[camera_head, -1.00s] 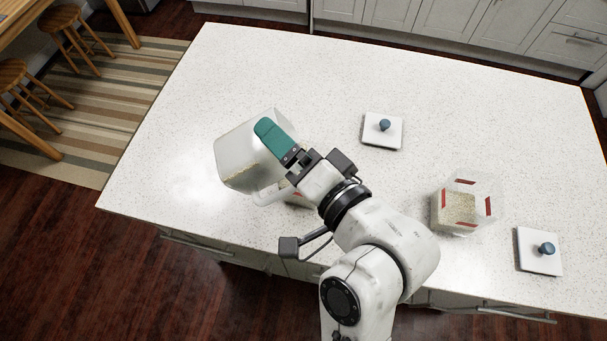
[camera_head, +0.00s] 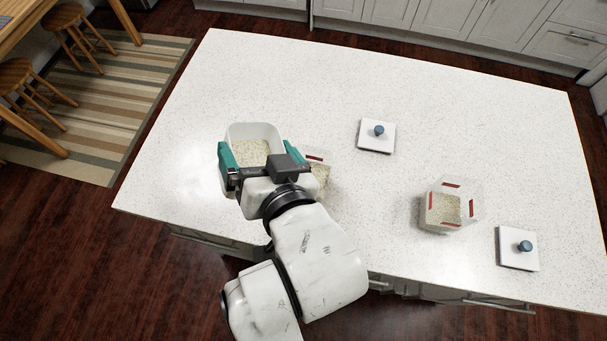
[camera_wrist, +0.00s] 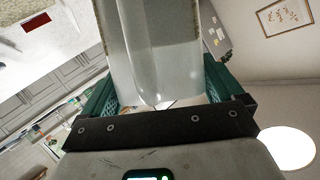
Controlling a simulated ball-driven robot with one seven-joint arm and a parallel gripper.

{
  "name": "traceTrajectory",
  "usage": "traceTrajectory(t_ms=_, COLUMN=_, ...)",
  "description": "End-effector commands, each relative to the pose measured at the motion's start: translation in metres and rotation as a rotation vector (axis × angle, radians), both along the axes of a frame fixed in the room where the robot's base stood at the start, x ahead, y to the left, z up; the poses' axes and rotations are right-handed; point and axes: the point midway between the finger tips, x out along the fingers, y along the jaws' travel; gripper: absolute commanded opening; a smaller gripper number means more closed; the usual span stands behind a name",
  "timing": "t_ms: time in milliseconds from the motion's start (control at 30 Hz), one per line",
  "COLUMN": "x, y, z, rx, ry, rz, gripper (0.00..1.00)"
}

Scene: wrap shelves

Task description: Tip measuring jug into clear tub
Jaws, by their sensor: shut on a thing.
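The measuring jug (camera_head: 250,130) is a clear, pale container with grain showing inside through its open top. It looks close to upright in the head view. My gripper (camera_head: 257,152) is shut on it, one green finger on each side. In the wrist view the jug's clear wall (camera_wrist: 155,55) stands between the green fingers. A clear tub (camera_head: 316,155) with red marks and grain stands just right of the jug, partly hidden by my gripper. A second clear tub (camera_head: 447,206) with red marks stands farther right, also with grain inside.
Another such lid (camera_head: 517,250) lies at the right, near the counter's front edge. The back of the speckled white counter (camera_head: 300,75) is clear.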

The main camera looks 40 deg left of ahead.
Motion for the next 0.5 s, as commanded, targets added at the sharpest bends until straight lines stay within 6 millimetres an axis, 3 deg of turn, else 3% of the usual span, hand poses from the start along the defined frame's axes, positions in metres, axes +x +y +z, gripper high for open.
traceTrajectory(t_ms=500, x=-0.047, y=0.026, z=0.02, rx=-0.108, ry=-0.207, rz=0.003, gripper=0.15)
